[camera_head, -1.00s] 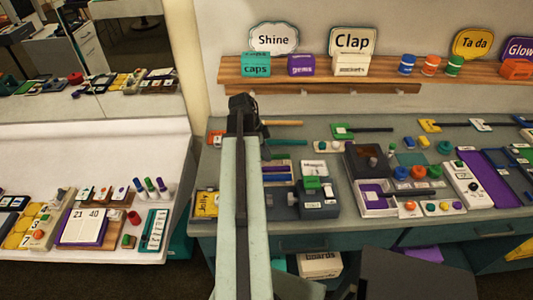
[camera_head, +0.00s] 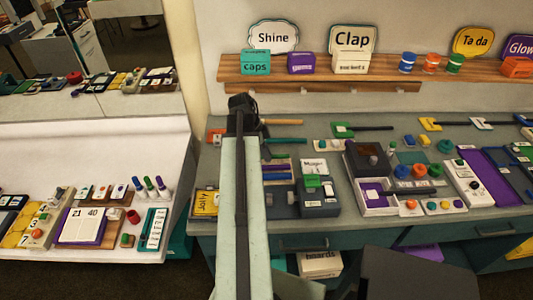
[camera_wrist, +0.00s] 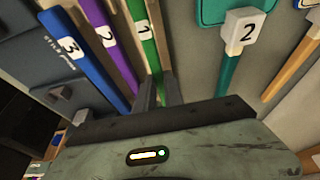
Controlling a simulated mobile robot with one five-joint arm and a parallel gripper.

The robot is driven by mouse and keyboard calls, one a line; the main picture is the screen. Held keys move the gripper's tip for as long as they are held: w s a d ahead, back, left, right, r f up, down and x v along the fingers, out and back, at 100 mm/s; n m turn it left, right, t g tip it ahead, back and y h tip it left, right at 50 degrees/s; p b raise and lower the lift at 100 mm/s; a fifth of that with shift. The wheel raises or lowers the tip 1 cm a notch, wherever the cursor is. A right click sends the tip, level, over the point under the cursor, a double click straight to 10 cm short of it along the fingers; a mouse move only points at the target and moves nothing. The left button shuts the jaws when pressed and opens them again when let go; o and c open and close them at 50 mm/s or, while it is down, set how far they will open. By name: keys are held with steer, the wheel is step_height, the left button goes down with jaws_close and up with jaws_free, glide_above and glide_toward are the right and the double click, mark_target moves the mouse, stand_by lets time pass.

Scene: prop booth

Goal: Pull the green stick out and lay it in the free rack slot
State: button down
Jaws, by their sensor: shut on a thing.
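In the wrist view, the green stick (camera_wrist: 147,45) with a white number label lies between pale wooden strips, beside a purple stick (camera_wrist: 108,45) and a blue stick (camera_wrist: 85,62), both numbered. My gripper (camera_wrist: 160,92) has its fingers shut on the near end of the green stick. The stick's far end runs out of the wrist view. In the head view, the rack (camera_head: 291,178) with the coloured sticks lies just right of my arm, which hides part of it. I cannot tell an empty slot there.
In the wrist view, a teal stick (camera_wrist: 231,70) with a white block marked 2 and an orange stick (camera_wrist: 292,63) lie to the right. In the head view, a dark grey box (camera_head: 320,199) stands right of the rack. Grey counter shows behind it.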

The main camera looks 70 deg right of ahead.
steer(key=shift+f+b, duration=0.65)
stand_by(1.2)
steer(key=c, duration=1.4)
jaws_free()
steer(key=shift+c, duration=0.2)
steer(key=shift+c, duration=1.2)
steer(key=shift+r, duration=0.1)
step_height(320, 180, up, 8)
steer(key=p, duration=0.8)
